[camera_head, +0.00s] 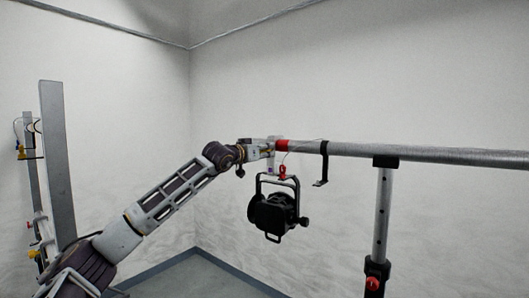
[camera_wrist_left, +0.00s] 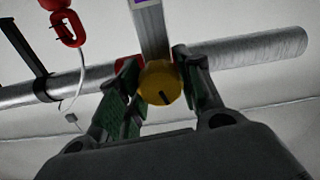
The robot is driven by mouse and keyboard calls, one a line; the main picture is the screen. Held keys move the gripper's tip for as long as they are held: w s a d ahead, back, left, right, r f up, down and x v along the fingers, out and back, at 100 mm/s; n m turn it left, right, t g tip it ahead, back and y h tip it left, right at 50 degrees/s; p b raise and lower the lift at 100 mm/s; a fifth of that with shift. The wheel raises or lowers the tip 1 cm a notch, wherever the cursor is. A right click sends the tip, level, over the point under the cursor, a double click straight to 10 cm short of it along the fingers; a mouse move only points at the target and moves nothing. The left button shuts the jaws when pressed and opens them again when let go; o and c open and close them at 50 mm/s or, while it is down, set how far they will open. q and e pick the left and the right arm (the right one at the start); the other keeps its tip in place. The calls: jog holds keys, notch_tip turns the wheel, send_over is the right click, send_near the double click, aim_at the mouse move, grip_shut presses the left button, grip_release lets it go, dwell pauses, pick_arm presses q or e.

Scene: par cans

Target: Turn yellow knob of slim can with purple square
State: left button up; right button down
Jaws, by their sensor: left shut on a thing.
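A yellow knob (camera_wrist_left: 158,84) with a dark mark sits at the end of a slim grey can (camera_wrist_left: 154,35) in the left wrist view. A bit of purple (camera_wrist_left: 139,2) shows on the can at the top edge. My left gripper (camera_wrist_left: 157,72) is shut on the yellow knob, with one green-padded finger at each side. In the head view my left gripper (camera_head: 266,149) is at the slim can (camera_head: 271,158), just below the left end of the pipe. The knob is hard to make out there. My right gripper is not in view.
Grey uprights (camera_head: 57,160) stand at the left.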

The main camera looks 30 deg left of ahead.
pick_arm(q)
jog(key=shift+f, duration=0.2)
dwell(0.3)
jog(key=o, duration=1.1)
jog(key=shift+r, duration=0.1)
jog(key=shift+c, duration=0.2)
jog(key=shift+s, duration=0.1)
jog(key=s+a, duration=0.1)
jog(key=s, duration=1)
jog(key=shift+s, duration=0.35)
dwell(0.4)
